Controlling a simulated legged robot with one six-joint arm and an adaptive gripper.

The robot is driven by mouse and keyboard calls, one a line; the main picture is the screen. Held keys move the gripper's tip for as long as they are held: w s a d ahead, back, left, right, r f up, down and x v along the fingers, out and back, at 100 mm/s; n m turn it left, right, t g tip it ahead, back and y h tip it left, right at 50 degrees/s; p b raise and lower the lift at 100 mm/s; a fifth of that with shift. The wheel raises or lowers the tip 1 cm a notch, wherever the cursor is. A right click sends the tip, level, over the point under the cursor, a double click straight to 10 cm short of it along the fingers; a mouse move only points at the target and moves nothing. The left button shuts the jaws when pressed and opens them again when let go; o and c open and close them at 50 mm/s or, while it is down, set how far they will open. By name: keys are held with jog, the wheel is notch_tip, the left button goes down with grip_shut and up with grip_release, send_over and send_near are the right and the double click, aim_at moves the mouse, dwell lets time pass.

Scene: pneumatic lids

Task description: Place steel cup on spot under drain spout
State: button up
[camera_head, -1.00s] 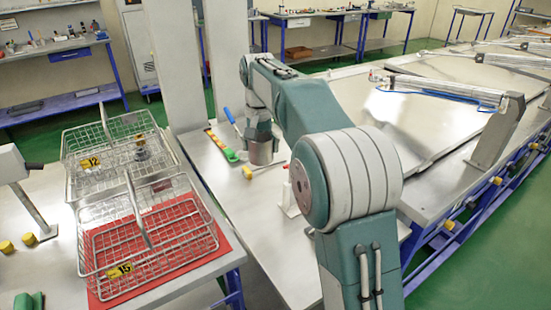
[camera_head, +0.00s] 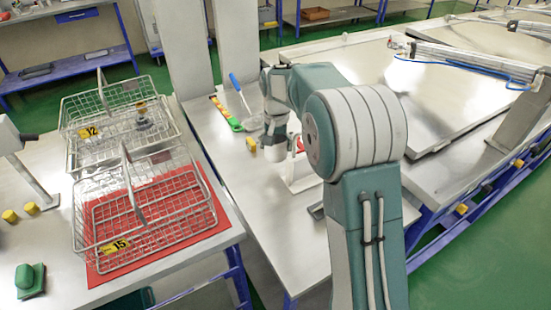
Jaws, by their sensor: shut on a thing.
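My gripper (camera_head: 275,132) is over the metal table in the middle, partly hidden by my own arm. It is shut on a grey metal cup (camera_head: 272,153), of which only a small part shows below the fingers. I cannot tell whether the cup touches the table. A pale stand with a red part (camera_head: 299,147) is just right of the cup, partly behind my arm; I cannot tell whether it is the drain spout. No marked spot can be made out.
A yellow block (camera_head: 251,146) lies just left of the cup. Wire baskets (camera_head: 150,205) stand on the left table, one on a red mat (camera_head: 225,222). Bare table lies in front.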

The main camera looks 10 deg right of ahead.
jog(key=f, duration=0.1)
jog(key=a+f, duration=0.1)
jog(key=f, duration=0.3)
jog(key=shift+a+f, duration=0.1)
jog(key=shift+a, duration=0.2)
jog(key=shift+d, duration=0.45)
jog(key=o, duration=0.8)
jog(key=shift+a, duration=0.25)
